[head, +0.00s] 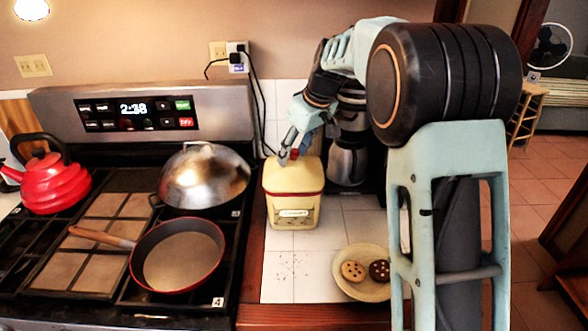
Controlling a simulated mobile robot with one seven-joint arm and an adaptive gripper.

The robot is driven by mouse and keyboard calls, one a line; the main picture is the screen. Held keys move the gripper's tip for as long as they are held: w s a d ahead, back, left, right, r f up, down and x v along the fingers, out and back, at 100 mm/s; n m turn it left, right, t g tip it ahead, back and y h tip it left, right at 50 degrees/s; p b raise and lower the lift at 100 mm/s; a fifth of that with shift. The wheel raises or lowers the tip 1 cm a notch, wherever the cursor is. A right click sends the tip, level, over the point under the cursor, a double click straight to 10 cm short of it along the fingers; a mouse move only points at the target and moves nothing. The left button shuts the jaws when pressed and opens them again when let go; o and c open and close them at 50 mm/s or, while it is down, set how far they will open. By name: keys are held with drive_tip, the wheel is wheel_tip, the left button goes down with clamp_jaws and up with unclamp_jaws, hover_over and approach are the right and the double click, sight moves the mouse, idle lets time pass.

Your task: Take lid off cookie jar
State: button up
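The cream cookie jar (292,213) stands upright on the white tile counter, right of the stove. Its cream lid (292,177) sits on top, with a red line around the edge where lid and jar meet. A small red part, which looks like the lid's knob, shows at the top beside my fingers. My gripper (289,157) reaches down from above to the top of the lid. Its fingertips are at or very near the knob. They are too small and partly hidden to tell whether they are shut on it.
A plate (348,287) with two cookies lies in front of the jar to the right. A coffee maker (346,160) stands right behind it. The stove on the left holds a red-rimmed pan (180,262), a domed wok (203,177) and a red kettle (52,182).

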drive_tip(key=shift+s+f, duration=0.2)
drive_tip(key=shift+f, duration=0.3)
drive_tip(key=c, duration=0.3)
drive_tip(key=shift+c, duration=0.2)
drive_tip(key=shift+w+a+r, duration=0.1)
drive_tip(key=shift+w+r, duration=0.1)
drive_tip(key=shift+r, duration=0.4)
clamp_jaws()
wheel_tip(320, 180, up, 2)
drive_tip(key=shift+r, duration=0.1)
drive_tip(key=s+d+r+b, duration=0.2)
drive_tip(key=s+r, duration=0.7)
drive_tip(key=s, duration=0.4)
drive_tip(key=shift+s+r, duration=0.3)
drive_tip(key=shift+r, duration=0.1)
